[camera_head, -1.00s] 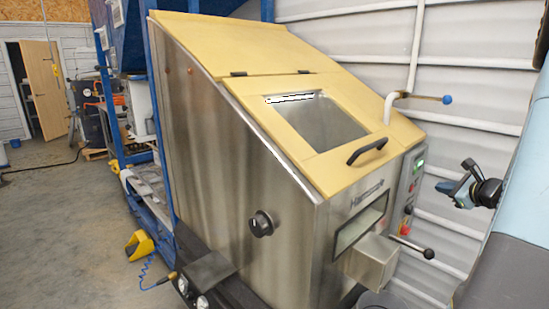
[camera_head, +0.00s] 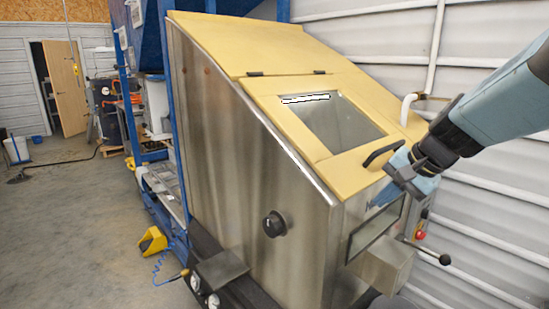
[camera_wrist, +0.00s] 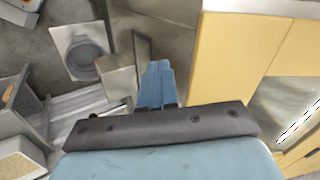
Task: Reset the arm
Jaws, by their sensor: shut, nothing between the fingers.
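My gripper (camera_head: 381,196) is at the right in the head view, at the front right of the hopper. It appears just in front of the black lid handle (camera_head: 384,153); whether they touch cannot be told. In the wrist view its blue fingers (camera_wrist: 155,82) are together with nothing between them. My arm reaches in from the right edge. The steel hopper (camera_head: 240,190) has a yellow lid (camera_head: 270,105) that is closed, with a window in it.
A steel outlet (camera_head: 385,268) and a ball-ended lever (camera_head: 428,252) project below my gripper. A ribbed white wall (camera_head: 480,60) stands close behind. A yellow foot pedal (camera_head: 152,240) is on the floor, which is open at the left.

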